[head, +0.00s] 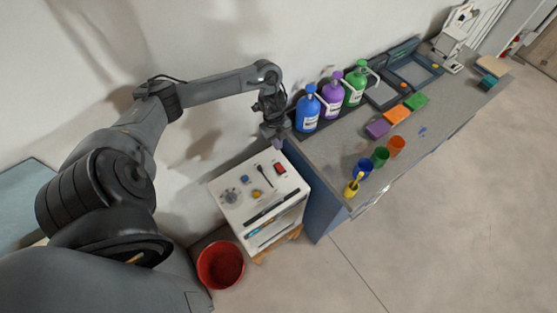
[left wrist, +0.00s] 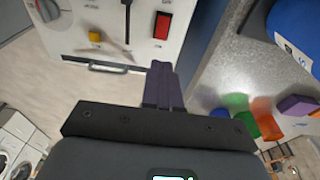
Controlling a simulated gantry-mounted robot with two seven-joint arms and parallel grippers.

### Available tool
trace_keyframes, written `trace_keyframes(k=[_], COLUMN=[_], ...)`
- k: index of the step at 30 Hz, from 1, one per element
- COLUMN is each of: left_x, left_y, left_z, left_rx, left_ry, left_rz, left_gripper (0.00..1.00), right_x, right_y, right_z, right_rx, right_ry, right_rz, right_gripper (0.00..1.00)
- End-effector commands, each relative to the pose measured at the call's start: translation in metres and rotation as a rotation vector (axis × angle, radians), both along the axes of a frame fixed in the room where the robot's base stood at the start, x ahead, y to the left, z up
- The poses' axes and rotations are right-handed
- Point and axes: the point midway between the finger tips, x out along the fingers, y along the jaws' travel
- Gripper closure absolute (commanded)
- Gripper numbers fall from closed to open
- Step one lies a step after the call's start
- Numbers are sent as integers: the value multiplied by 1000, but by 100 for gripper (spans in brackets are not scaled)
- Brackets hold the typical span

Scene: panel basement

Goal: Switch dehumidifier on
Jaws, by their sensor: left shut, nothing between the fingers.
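The dehumidifier (head: 250,220) is a white box with a control panel on top, left of the counter. Its red rocker switch (head: 280,169) is at the panel's far right corner. The left wrist view shows the red switch (left wrist: 162,25) with small lettering above and below it. A slider, a yellow button (left wrist: 95,36) and a grey dial (head: 231,196) share the panel. My left gripper (head: 275,142) is shut and empty, above the panel's far right edge. In the left wrist view its fingertips (left wrist: 161,66) appear just below the switch; contact cannot be told. My right gripper is not in view.
A grey counter (head: 345,150) stands right of the dehumidifier, with a blue bottle (head: 307,110) close to my left gripper. Several coloured cups and sponges lie on it. A red bucket (head: 221,265) stands at the dehumidifier's near left. The floor at right is clear.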

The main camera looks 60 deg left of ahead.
Motion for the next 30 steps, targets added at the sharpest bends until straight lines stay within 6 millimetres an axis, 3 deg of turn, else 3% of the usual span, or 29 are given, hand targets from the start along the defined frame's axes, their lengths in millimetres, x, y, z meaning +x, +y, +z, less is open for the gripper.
trace_keyframes(k=[5,19,30], left_x=[2,3,4], left_y=[-5,-17,-20], left_z=[-19,-103,-133], left_rx=[-6,-6,-2], left_ry=[-3,-2,-4], left_rz=[1,1,0], left_gripper=[100,100,100], right_x=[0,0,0], right_y=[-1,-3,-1], right_z=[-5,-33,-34], right_rx=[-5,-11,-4], right_ry=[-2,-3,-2], right_rz=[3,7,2], right_gripper=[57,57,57])
